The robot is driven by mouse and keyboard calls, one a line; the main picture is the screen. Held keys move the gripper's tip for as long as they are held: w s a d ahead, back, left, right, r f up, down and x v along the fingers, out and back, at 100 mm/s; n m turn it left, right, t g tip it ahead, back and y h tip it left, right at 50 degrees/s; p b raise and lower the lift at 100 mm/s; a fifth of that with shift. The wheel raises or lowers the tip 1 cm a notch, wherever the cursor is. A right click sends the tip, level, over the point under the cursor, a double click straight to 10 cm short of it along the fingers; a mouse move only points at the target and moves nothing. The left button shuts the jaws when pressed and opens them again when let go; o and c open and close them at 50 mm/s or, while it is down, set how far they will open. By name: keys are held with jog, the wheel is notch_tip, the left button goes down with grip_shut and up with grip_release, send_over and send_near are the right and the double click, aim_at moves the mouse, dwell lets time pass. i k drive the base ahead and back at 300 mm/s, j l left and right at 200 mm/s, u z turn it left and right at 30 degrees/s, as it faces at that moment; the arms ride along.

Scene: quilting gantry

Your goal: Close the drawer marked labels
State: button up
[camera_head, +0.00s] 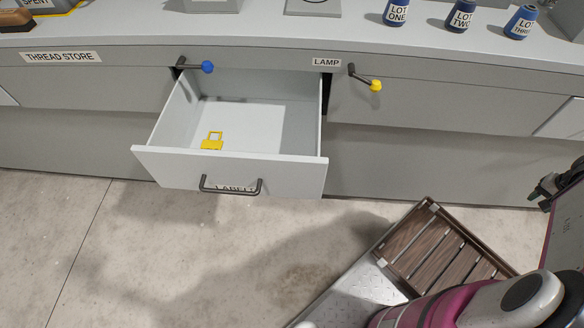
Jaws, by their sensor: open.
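The drawer marked labels (290,174) is pulled well out of the grey counter front. Its white front has a dark bar handle (231,191), which partly covers the label. A small yellow padlock-like piece (212,145) lies on the drawer floor, which is otherwise bare. My gripper (544,193) shows at the right edge, open and empty, well to the right of the drawer and apart from it. Part of it is hard to make out.
Above the drawer, a blue-knobbed lever (207,67) and a yellow-knobbed lever (375,86) stick out from the counter. Blue spools (461,17) stand on the counter top (250,30). The floor (130,260) before the drawer is clear at left.

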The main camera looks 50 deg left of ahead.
aim_at(269, 122)
jog(key=l+u, duration=0.35)
jog(key=l, duration=0.15)
jog(key=l+u, duration=0.35)
jog(key=l, duration=0.15)
jog(key=u, duration=2)
jog(key=i+j+u, duration=0.15)
jog(key=u, duration=0.25)
jog(key=i+u, duration=0.4)
jog(key=i+l+z, duration=0.1)
jog(key=i+l, duration=0.1)
jog(key=i, duration=0.05)
